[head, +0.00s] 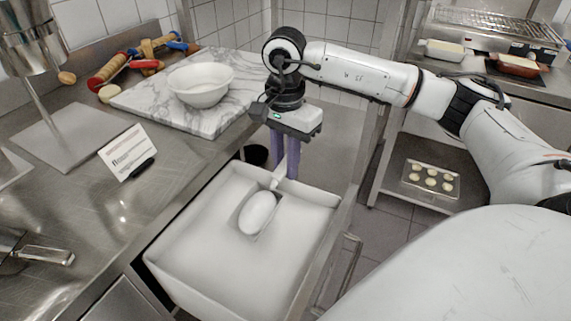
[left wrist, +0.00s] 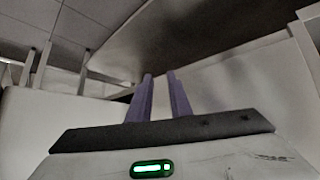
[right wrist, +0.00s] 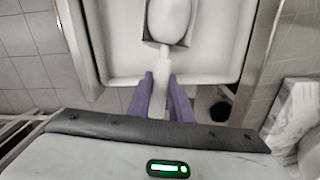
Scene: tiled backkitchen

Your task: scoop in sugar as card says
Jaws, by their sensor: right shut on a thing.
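A white bin (head: 165,262) full of white sugar (head: 205,245) stands in front of me. My right gripper (head: 285,178) points down at the bin's far edge, shut on the scoop's pale handle (right wrist: 160,85). The scoop's bowl (head: 258,213) holds a rounded heap of white sugar and is over or at the sugar surface; I cannot tell which. It also shows in the right wrist view (right wrist: 168,20). A printed card (head: 122,148) stands on the steel counter; its text is too small to read. My left gripper (left wrist: 160,97) is open and empty, away from the bin.
A white bowl (head: 200,88) stands on a marble slab (head: 225,115) at the back of the counter. Rolling pins (head: 120,70) lie to its left. A black marker-like object (head: 142,168) lies by the card. A rack with a tray of pale rounds (head: 430,180) stands right.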

